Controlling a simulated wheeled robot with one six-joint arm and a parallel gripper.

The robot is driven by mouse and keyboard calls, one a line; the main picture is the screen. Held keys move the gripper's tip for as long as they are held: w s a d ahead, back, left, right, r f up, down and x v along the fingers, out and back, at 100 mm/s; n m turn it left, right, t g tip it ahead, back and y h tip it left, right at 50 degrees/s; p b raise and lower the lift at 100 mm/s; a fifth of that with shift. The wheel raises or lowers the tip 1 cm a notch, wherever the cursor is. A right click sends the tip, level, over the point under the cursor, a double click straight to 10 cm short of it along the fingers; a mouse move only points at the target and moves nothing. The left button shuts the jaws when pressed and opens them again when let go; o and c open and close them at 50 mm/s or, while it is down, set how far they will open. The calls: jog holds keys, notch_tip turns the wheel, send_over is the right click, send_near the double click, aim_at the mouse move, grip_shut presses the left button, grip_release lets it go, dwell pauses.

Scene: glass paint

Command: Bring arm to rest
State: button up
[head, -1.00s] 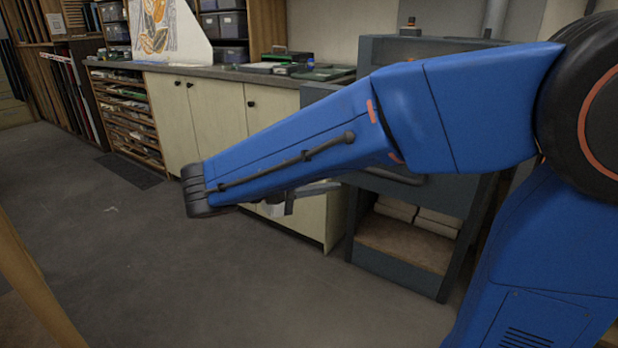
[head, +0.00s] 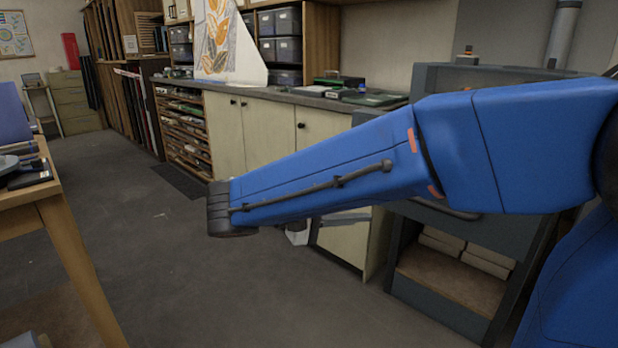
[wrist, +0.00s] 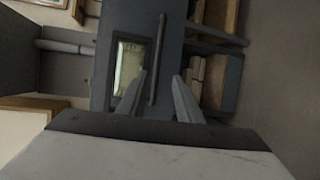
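My blue arm (head: 320,185) stretches across the head view from the right side toward the middle. Its dark elbow end is in front of the cream cabinets. My gripper (wrist: 160,75) shows in the wrist view with its two pale fingers apart and nothing between them. In the wrist view the fingers point toward a dark blue-grey kiln-like unit (wrist: 175,35), seen turned sideways, with a small window (wrist: 128,75) and a bar handle (wrist: 158,60).
The same unit (head: 440,85) stands behind my arm at right, with pale blocks (head: 487,262) on its lower shelf. A counter (head: 290,97) over cream cabinets runs along the wall. A wooden table (head: 62,215) stands at left. The floor between is clear.

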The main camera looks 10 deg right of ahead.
jog(key=s+d+f+m+g+y, duration=0.1)
jog(key=s+d+f+g+y, duration=0.2)
jog(key=s+d+f+y, duration=0.75)
jog(key=s+f+m+t+y, duration=0.3)
jog(key=s+f+y, duration=0.1)
jog(key=s+f, duration=0.1)
jog(key=shift+f+t+y, duration=0.35)
jog(key=shift+f+t, duration=0.05)
jog(key=shift+f, duration=0.15)
dwell(0.9)
